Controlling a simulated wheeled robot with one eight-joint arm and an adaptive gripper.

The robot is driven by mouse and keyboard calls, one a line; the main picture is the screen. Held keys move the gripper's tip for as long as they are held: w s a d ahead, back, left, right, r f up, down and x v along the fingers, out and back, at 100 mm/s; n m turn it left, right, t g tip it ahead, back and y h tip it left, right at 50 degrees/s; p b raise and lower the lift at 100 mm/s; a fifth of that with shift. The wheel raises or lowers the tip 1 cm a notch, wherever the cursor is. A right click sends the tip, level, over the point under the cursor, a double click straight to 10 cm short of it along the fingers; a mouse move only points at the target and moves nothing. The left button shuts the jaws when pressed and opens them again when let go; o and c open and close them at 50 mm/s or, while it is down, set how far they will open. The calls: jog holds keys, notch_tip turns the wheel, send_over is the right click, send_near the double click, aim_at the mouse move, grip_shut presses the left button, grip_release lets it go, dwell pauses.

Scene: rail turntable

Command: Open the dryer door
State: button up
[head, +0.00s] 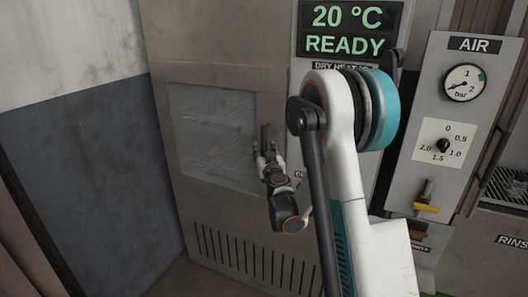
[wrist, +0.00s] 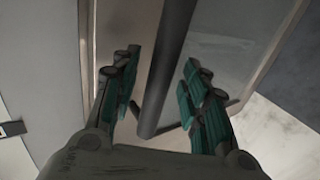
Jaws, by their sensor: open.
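The dryer door (head: 181,183) is a beige panel with a large window (head: 212,135), left of centre in the head view. It looks shut. Its handle is a dark upright bar (head: 265,136) near the right edge of the window. My gripper (head: 267,156) is at this handle, partly hiding it. In the wrist view the handle (wrist: 170,65) runs between the two green-padded fingers of my gripper (wrist: 161,88). The fingers are open, with a visible gap on each side of the bar.
A green-lit display (head: 346,30) reading 20 °C READY is above right of the door. An AIR panel (head: 433,130) with a gauge, a knob and a yellow-handled valve (head: 426,207) stands to the right. A grey-and-white wall (head: 82,150) is close on the left.

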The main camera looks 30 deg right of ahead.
jog(key=shift+x, duration=0.8)
jog(key=shift+c, duration=0.5)
grip_shut()
jog(key=shift+a, duration=0.1)
